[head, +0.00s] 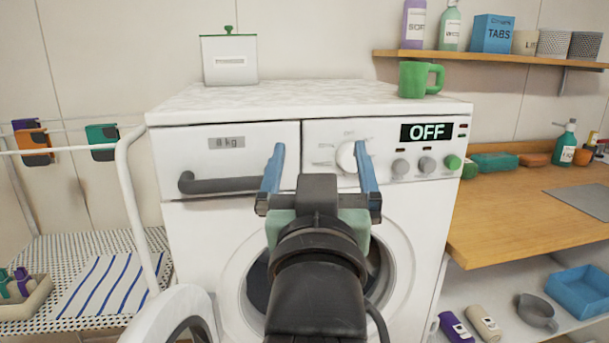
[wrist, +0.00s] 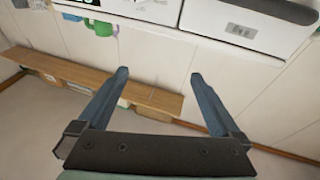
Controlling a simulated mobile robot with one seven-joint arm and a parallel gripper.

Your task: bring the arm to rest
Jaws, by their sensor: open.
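My gripper (head: 320,155) is raised in front of the white washing machine (head: 232,222), with its two blue fingers spread wide apart. The wrist view also shows the gripper (wrist: 160,76) open, with nothing between the fingers. My wrist hides part of the round drum opening. I cannot tell the exact gap between the fingertips and the panel.
The machine's display (head: 427,131) reads OFF. Its round door (head: 170,318) hangs open at lower left. A green mug (head: 415,80) and a white box (head: 229,60) stand on top. A wooden counter (head: 530,215) is at right, a white rack (head: 130,190) at left.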

